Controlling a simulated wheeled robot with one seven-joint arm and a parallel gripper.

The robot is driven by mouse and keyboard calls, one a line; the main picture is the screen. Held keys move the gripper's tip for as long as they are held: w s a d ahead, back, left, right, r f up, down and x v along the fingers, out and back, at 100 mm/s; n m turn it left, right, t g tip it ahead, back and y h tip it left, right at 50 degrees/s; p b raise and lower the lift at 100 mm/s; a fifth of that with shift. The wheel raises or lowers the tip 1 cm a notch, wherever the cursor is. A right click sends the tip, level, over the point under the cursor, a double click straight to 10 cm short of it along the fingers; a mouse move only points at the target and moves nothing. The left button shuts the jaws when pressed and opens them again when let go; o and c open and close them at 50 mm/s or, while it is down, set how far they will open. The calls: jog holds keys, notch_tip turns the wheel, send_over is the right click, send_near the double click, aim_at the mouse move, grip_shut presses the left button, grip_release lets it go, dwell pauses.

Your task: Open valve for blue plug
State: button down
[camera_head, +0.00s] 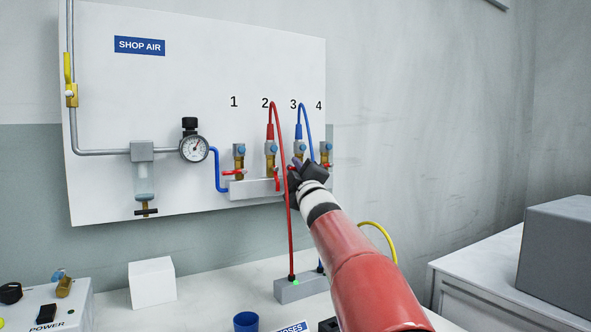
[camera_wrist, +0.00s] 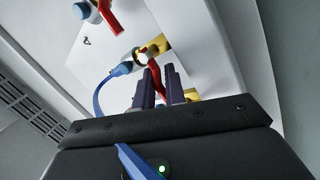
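The blue plug (camera_head: 298,132) with its blue hose (camera_head: 308,122) sits on the brass valve under number 3 on the wall panel. In the wrist view the blue plug (camera_wrist: 122,69) and a red valve lever (camera_wrist: 160,78) show just beyond my fingers. My gripper (camera_head: 297,170) is at that valve, and the arm hides much of the valve's lower part in the head view. In the wrist view the dark fingers of my gripper (camera_wrist: 160,88) stand close together, with the red lever at the gap between them. I cannot tell whether they touch it.
The red hose (camera_head: 282,130) runs from outlet 2 down past my gripper. Outlets 1 (camera_head: 239,152) and 4 (camera_head: 325,150) have no hose. A gauge (camera_head: 193,148) is on the panel's left. Below are a white cube (camera_head: 152,281) and a grey block (camera_head: 290,290).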

jog(key=shift+d+f+n+y+b, duration=0.1)
jog(key=shift+f+n+y+b, duration=0.4)
jog(key=shift+n, duration=0.4)
jog(key=n+y+b, duration=0.1)
jog(key=n, duration=0.2)
jog(key=shift+g, duration=0.3)
jog(key=shift+y, duration=0.3)
jog(key=c, duration=1.7)
grip_release()
jog(key=shift+c, duration=0.2)
